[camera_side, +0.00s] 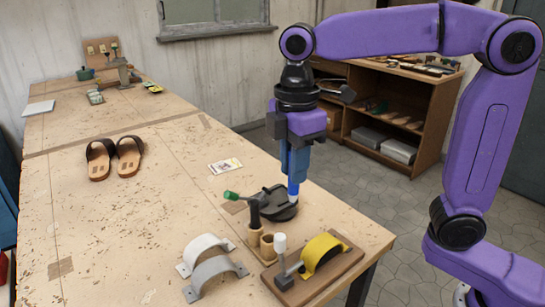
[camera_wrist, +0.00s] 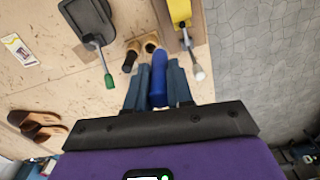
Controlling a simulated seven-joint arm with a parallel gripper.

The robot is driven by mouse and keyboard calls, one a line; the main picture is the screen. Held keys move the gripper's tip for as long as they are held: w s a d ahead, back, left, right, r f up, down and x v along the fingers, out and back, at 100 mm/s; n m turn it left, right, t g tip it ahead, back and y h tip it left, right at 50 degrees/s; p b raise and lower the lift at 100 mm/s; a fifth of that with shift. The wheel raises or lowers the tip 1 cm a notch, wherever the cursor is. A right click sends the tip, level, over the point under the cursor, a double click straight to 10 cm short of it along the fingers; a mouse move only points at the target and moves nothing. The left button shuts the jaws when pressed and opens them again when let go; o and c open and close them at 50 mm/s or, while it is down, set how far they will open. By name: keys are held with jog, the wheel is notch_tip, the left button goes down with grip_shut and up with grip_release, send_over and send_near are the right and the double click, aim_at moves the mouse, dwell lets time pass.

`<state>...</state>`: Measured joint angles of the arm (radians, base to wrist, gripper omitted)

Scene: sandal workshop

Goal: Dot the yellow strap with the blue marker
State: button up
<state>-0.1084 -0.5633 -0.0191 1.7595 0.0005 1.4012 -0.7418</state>
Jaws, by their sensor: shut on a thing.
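My gripper (camera_side: 298,162) is shut on the blue marker (camera_side: 293,187), which points straight down beside the right edge of a black tool in the side view. The marker also shows between the fingers in the wrist view (camera_wrist: 158,80). The yellow strap (camera_side: 323,250) is arched on a wooden board (camera_side: 344,263) at the table's near right corner, beside a clamp with a white handle (camera_side: 280,244). In the wrist view the strap (camera_wrist: 180,12) shows at the top, apart from the marker. The marker's tip is hard to make out there.
Two wooden cups (camera_side: 267,247) stand left of the board; one holds a black marker (camera_side: 254,214). A black tool with a green handle (camera_side: 232,196) lies behind them. White and grey straps (camera_side: 215,278) stand at the front. Sandals (camera_side: 115,158) and a card (camera_side: 226,166) lie farther back.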

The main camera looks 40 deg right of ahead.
jog(key=shift+s+d+f, duration=0.7)
jog(key=shift+s+f, duration=0.15)
jog(key=shift+f, duration=0.4)
jog(key=shift+s+d+f, duration=0.75)
jog(key=shift+s+f, duration=0.05)
jog(key=shift+f, duration=0.45)
jog(key=shift+s+d+f, duration=0.7)
jog(key=shift+s+f, duration=0.15)
jog(key=shift+f, duration=0.4)
jog(key=shift+f, duration=0.6)
notch_tip(320, 180, up, 7)
